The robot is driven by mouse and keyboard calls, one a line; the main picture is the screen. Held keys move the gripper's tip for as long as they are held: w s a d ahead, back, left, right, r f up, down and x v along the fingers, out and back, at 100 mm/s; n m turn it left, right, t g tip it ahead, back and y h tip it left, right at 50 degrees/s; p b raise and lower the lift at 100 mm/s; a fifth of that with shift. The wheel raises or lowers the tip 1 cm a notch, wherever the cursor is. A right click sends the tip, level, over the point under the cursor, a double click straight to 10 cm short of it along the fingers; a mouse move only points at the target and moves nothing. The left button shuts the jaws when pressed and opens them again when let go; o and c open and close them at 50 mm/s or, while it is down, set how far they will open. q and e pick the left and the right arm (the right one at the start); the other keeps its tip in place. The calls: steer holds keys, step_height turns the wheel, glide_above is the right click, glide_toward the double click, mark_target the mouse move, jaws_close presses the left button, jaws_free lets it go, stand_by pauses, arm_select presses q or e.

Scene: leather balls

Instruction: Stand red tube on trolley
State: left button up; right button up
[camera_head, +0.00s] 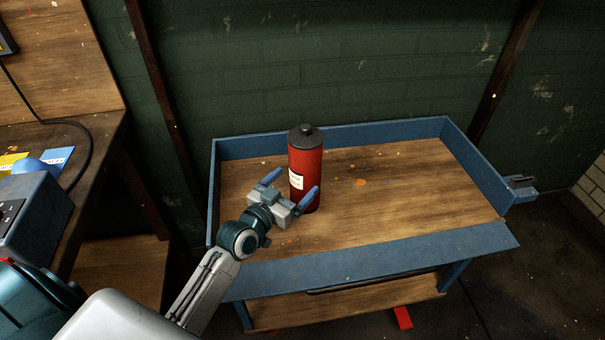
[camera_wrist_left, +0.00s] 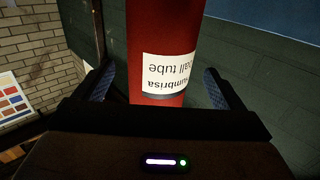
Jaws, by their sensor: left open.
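The red tube (camera_head: 305,172) has a dark cap and a white label, and stands upright on the wooden top of the blue-edged trolley (camera_head: 400,185), left of its middle. My left gripper (camera_head: 293,184) is open, with one blue finger on each side of the tube, near its lower half. In the left wrist view the red tube (camera_wrist_left: 165,50) fills the space between the two fingers of my left gripper (camera_wrist_left: 160,88), with gaps showing on both sides. The tube's lower end is partly hidden by the gripper in the head view. My right gripper is not in view.
The trolley top is bare to the right of the tube, with raised blue edges at the back and sides. A workbench (camera_head: 95,140) with a blue-grey box (camera_head: 35,222) stands at the left. A green brick wall (camera_head: 380,70) rises behind the trolley.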

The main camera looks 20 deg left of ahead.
arm_select(q)
steer(key=s+a, duration=0.1)
steer(key=s, duration=0.5)
steer(key=shift+p, duration=0.35)
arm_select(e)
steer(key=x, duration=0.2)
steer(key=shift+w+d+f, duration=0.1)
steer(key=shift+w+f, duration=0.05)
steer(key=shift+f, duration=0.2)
arm_select(q)
steer(key=shift+s+a, duration=0.1)
